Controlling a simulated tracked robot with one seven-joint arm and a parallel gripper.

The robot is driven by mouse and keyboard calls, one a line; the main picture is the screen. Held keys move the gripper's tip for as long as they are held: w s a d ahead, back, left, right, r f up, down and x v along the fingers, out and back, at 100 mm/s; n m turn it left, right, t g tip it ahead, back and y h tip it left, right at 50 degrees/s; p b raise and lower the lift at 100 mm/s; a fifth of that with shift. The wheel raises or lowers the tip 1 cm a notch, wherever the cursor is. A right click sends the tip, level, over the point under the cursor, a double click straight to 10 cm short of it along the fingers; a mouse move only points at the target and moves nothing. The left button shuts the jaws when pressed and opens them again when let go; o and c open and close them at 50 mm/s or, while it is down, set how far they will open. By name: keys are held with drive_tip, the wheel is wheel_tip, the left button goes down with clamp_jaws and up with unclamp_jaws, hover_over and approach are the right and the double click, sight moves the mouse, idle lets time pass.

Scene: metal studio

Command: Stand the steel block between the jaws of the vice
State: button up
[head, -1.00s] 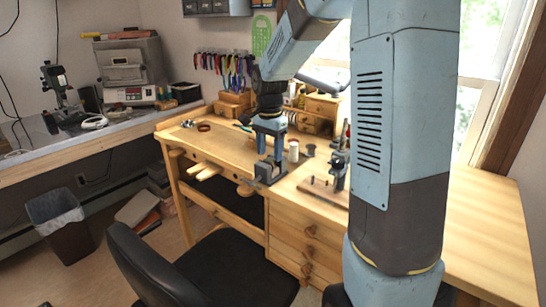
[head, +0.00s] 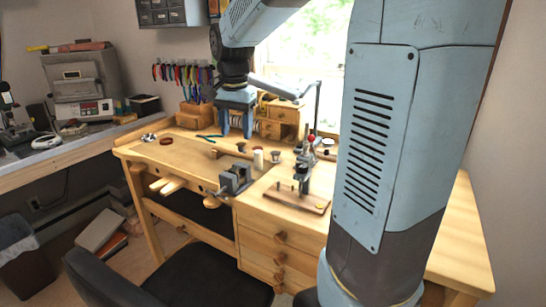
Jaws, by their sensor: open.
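The grey vice (head: 235,181) sits at the front edge of the wooden workbench, near the middle of the head view. Grey metal stands up at its jaws. I cannot tell a separate steel block from the vice's own parts at this size. My gripper (head: 235,134) points down above and behind the vice in the picture, with clear space between them. Its two fingers are apart, and nothing shows between them.
The workbench (head: 186,152) has a white spool (head: 258,158) and small dark cups behind the vice. A tool stand on a wooden board (head: 297,197) is to the right. Small wooden drawers (head: 280,118) stand at the back. A black chair (head: 205,270) is in front.

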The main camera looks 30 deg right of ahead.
drive_tip(key=s+d+n+t, duration=0.1)
drive_tip(key=s+n+t, duration=0.3)
drive_tip(key=s, duration=1.7)
drive_tip(key=n, duration=0.5)
drive_tip(key=shift+s+d, duration=0.2)
